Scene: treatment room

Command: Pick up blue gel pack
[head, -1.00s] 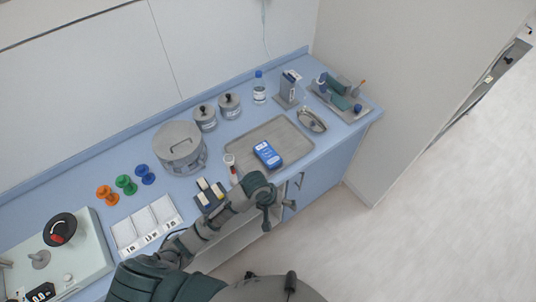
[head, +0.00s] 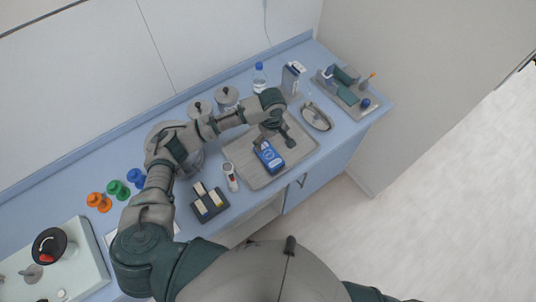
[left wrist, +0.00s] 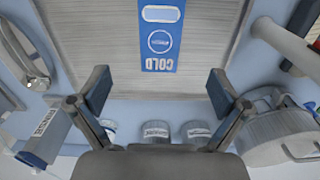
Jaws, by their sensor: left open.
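The blue gel pack (head: 270,157) lies flat on the grey tray (head: 240,158) on the blue counter. In the left wrist view the gel pack (left wrist: 161,40) shows its white label and the word COLD, ahead of the fingertips and midway between them. My left gripper (head: 274,143) is over the tray, just behind the pack in the head view. In the left wrist view its fingers (left wrist: 159,88) are spread wide with nothing between them. My right gripper is not in view.
A steel kidney dish (head: 316,117) lies right of the tray. A white handheld device (head: 230,177) and a dark holder (head: 209,202) stand left of it. Lidded jars (head: 227,97) and a bottle (head: 259,77) stand behind.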

